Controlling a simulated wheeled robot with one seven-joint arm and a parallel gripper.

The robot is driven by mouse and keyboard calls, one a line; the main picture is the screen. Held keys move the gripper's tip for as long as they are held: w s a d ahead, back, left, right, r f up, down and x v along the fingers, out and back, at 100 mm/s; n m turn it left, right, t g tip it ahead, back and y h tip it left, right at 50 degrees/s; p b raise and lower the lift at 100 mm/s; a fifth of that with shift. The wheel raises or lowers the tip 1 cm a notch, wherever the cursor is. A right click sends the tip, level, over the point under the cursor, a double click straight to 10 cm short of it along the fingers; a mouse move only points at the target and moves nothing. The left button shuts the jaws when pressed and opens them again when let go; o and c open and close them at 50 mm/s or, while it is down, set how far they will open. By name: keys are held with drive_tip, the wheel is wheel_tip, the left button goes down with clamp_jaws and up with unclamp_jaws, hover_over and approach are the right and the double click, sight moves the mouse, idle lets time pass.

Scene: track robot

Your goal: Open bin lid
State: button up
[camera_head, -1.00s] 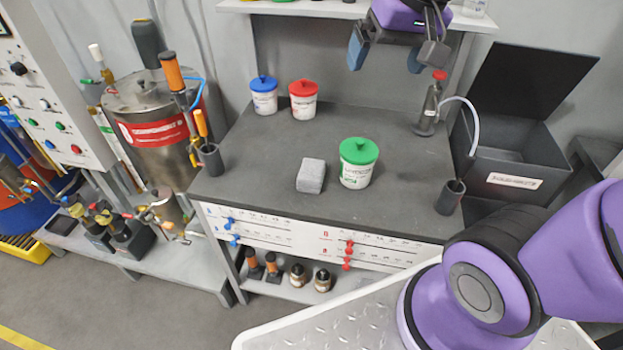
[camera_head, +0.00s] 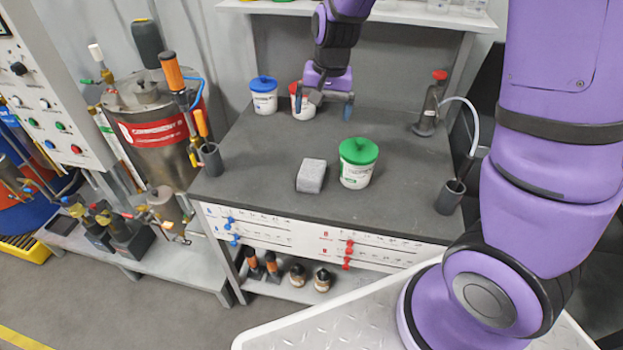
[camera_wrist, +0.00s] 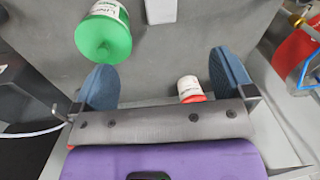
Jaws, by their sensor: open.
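The bin is mostly hidden behind my arm at the right of the head view. Only a dark sliver of its raised lid (camera_head: 488,82) shows there. My gripper (camera_head: 323,103) is open over the back of the grey workbench, in front of the red-lidded tub (camera_head: 304,108) and partly covering its lid. In the wrist view my gripper (camera_wrist: 165,80) has both blue finger pads spread wide. The red-lidded tub (camera_wrist: 190,87) appears between them, but no contact shows. A dark box-like shape, probably the bin (camera_wrist: 22,102), is at the left edge of the wrist view.
A shelf (camera_head: 400,14) overhangs the back. A steel tank (camera_head: 155,125) stands left.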

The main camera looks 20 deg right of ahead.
drive_tip(key=m+g+h, duration=0.1)
drive_tip(key=m, duration=0.1)
approach(312, 170)
drive_tip(key=shift+w+d+f, duration=0.15)
drive_tip(key=shift+w+f, duration=0.15)
drive_tip(key=shift+w, duration=0.15)
wheel_tip(312, 170, down, 6)
drive_tip(key=shift+r, duration=0.2)
drive_tip(key=f, duration=0.2)
drive_tip(key=s+f, duration=0.1)
drive_tip(key=f, duration=0.1)
drive_tip(key=shift+a+f, duration=0.15)
drive_tip(key=shift+a, duration=0.05)
drive_tip(key=shift+w+f, duration=0.1)
drive_tip(key=shift+f, duration=0.5)
drive_tip(key=shift+c, duration=0.2)
drive_tip(key=c, duration=1)
drive_tip(key=shift+r, duration=0.1)
